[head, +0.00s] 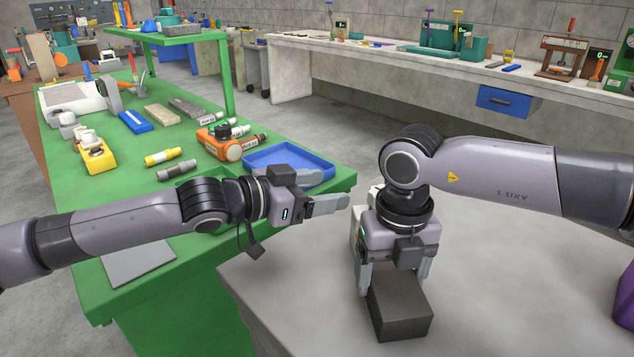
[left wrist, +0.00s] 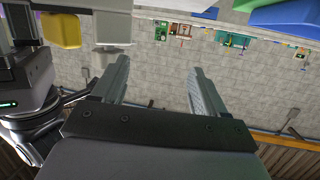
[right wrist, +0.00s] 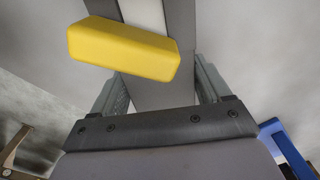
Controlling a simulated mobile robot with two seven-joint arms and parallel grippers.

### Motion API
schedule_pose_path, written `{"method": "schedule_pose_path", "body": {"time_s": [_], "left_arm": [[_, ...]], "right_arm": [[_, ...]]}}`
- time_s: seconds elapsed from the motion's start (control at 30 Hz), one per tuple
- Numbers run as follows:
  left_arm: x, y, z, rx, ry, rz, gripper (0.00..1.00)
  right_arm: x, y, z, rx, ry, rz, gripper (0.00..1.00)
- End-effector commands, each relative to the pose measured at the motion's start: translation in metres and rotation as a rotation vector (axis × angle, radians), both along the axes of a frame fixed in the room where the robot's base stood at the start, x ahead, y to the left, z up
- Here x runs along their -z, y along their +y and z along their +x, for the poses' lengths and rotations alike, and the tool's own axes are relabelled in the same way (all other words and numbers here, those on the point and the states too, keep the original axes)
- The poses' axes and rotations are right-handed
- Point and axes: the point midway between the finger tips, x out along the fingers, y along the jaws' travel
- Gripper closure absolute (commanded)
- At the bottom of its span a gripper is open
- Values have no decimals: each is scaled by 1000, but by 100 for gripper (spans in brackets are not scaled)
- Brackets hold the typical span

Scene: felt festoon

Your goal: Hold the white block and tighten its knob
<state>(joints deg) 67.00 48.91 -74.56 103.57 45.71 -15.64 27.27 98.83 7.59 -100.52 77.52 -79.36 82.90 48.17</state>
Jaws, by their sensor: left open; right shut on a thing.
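The white block (head: 356,228) is mostly hidden behind my right gripper in the head view. A white part (left wrist: 112,28) shows in the left wrist view beside a yellow rounded piece (left wrist: 60,30). In the right wrist view the yellow piece (right wrist: 123,50) lies across a white strip (right wrist: 143,12); I cannot tell whether it is the knob. My right gripper (head: 396,282) points down, its fingers on either side of a dark grey block (head: 402,312) on the grey table. How this joins the white block is hidden. My left gripper (head: 330,203) is open and empty, left of the white block.
The grey table (head: 510,300) is bare to the right of the dark block. A purple thing (head: 626,300) stands at its right edge. The green bench (head: 200,170) on the left carries a blue tray (head: 290,160), an orange device (head: 222,143) and several other items.

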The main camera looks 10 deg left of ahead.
Motion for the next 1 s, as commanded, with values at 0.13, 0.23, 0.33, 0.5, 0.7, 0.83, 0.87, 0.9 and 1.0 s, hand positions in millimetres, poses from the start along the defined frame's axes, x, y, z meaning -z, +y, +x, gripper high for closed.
{"method": "schedule_pose_path", "body": {"time_s": [0.13,0.23,0.33,0.5,0.7,0.83,0.87,0.9,1.0], "left_arm": [[1,3,10,-12,34,54,27],[3,5,15,-13,58,92,27],[4,8,19,-11,83,129,27],[4,9,23,7,127,189,27],[4,11,24,37,166,241,27],[4,11,24,52,182,260,27],[3,10,24,55,185,263,27],[3,10,24,58,187,265,27],[3,10,24,62,189,269,27]], "right_arm": [[0,0,0,0,-1,0,65],[0,0,0,0,-1,0,65],[0,0,0,0,-1,0,65],[-1,0,0,0,-1,1,65],[-1,0,0,0,-1,1,65],[-1,0,0,0,-1,1,65],[-1,0,0,0,-1,1,65],[-1,0,0,0,-1,1,65],[-1,0,0,0,-1,1,65]]}}
